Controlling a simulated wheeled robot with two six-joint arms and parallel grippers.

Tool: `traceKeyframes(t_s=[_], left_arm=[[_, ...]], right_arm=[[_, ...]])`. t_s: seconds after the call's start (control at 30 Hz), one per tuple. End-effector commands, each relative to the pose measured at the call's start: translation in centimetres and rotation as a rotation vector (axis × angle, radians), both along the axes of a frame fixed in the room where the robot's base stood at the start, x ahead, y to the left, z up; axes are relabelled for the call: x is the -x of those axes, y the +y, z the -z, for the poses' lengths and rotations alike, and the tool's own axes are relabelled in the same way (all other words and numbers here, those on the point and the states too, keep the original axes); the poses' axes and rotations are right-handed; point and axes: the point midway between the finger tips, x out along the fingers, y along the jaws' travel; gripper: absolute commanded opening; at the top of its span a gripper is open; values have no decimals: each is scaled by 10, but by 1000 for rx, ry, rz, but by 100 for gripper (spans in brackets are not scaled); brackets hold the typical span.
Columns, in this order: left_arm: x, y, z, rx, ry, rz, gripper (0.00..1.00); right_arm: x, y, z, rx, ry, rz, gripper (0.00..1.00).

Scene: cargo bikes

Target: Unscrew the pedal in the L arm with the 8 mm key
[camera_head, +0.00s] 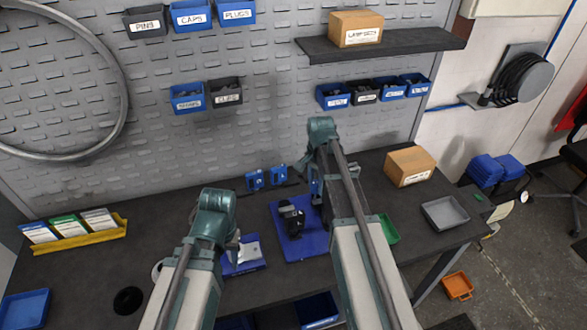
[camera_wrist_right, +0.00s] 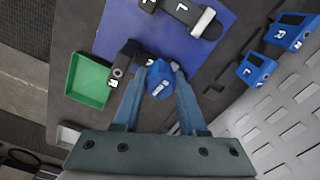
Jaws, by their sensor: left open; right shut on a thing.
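A black arm marked L (camera_wrist_right: 180,10) lies on the blue mat (camera_wrist_right: 215,45) at the top of the right wrist view, with a pale cylindrical piece (camera_wrist_right: 203,22) at its end. A second black arm marked R (camera_wrist_right: 122,65) is close to my right gripper. My right gripper (camera_wrist_right: 160,75) is shut on a blue piece (camera_wrist_right: 159,80) with a small white label I cannot read; whether it is the 8 mm key is unclear. In the head view my right gripper (camera_head: 317,188) is at the mat's right edge. My left gripper (camera_head: 236,246) is open, left of the mat (camera_head: 290,247).
Two blue lettered holders (camera_head: 255,180) stand behind the mat. A green tray (camera_wrist_right: 90,80) lies near the R arm. A grey tray (camera_head: 445,212) and a cardboard box (camera_head: 410,166) are at the bench's right. A yellow rack (camera_head: 75,240) is at the left.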

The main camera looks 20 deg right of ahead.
Motion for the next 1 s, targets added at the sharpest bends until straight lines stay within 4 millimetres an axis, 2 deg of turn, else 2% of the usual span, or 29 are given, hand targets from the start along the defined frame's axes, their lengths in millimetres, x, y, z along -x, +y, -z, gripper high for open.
traceKeyframes(t_s=[0.03, 0.1, 0.2, 0.33, 0.57, 1.0], left_arm=[[0, 0, -29, 0, 0, -1, 50], [0, 0, -46, 1, 1, -2, 50], [0, 0, -66, 1, 1, -4, 50], [0, 0, -83, 1, 1, -5, 50], [0, 0, -92, 1, 1, -6, 50], [0, 0, -81, 1, 1, -7, 50]], right_arm=[[13, 16, -30, 0, 0, -28, 0], [22, 33, -46, 0, 0, -62, 0], [35, 54, -66, 0, 0, -104, 0], [47, 72, -83, 0, 0, -143, 0], [55, 84, -92, 0, 0, -170, 0], [54, 84, -81, 0, 0, -170, 0]])
